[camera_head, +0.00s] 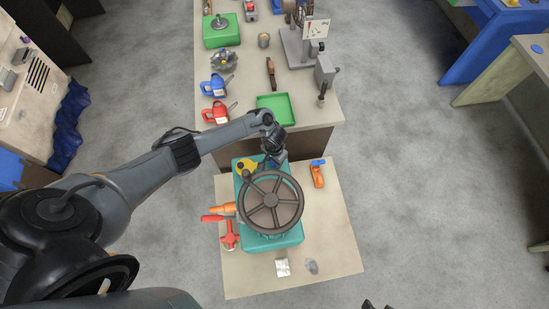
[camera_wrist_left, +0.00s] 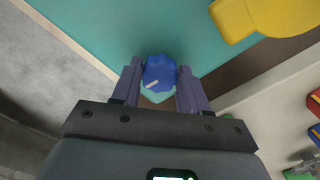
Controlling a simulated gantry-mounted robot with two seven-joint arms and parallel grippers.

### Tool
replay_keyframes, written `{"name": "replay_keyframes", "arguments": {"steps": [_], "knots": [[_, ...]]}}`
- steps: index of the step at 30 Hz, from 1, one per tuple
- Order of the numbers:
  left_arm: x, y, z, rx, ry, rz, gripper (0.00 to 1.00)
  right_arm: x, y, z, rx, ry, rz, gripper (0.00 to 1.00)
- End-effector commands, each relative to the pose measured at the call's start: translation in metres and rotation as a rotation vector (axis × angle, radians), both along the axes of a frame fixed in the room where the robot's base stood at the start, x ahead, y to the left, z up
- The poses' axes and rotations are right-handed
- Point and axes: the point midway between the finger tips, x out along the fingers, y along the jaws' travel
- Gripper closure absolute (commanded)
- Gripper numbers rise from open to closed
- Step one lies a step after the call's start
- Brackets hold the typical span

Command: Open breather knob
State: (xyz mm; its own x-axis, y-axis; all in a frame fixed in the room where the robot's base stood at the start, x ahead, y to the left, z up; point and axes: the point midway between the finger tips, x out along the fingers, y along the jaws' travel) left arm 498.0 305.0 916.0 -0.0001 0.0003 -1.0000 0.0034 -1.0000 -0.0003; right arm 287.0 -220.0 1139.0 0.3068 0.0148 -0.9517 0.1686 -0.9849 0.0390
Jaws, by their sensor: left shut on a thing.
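The blue breather knob (camera_wrist_left: 158,72) is a ribbed knob with a white mark line, on a teal surface in the left wrist view. My left gripper (camera_wrist_left: 158,78) is shut on it, one finger on each side. In the head view my left gripper (camera_head: 276,163) reaches down at the far end of the teal machine (camera_head: 260,243), behind its brown handwheel (camera_head: 271,202). I cannot make out the knob clearly there. Dark tips at the bottom edge of the head view (camera_head: 377,306) look like my right gripper, mostly cut off.
A yellow part (camera_wrist_left: 265,18) sits beside the knob. An orange tool (camera_head: 318,176) lies right of the machine, and red and orange tools (camera_head: 229,236) lie left. A green tray (camera_head: 276,108) and other tools stand on the table behind. The near tabletop's right side is mostly clear.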

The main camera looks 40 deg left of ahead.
Motion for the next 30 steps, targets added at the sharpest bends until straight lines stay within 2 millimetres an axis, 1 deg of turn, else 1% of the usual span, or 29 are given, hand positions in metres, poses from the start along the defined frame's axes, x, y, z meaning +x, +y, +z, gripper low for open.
{"name": "replay_keyframes", "arguments": {"steps": [4,15,24,30], "knots": [[0.0001,-0.0001,0.0013,-0.001,0.0,-0.14,0.87,0.0,0.0006,0.0036,0.002,0.0,-0.001,0.57],[0.0011,0.0013,0.0008,-0.001,-0.001,-0.463,0.87,0.0001,0.0023,0.0041,0.009,0.0,-0.006,0.57],[0.0014,0.0022,0.0008,0.0,-0.001,-0.626,0.87,0.0,0.0023,0.0029,0.009,0.0,-0.006,0.57],[0.0014,0.0022,0.0008,-0.001,-0.001,-0.673,0.87,-0.0001,0.0015,0.0024,0.007,0.001,-0.004,0.57]]}}
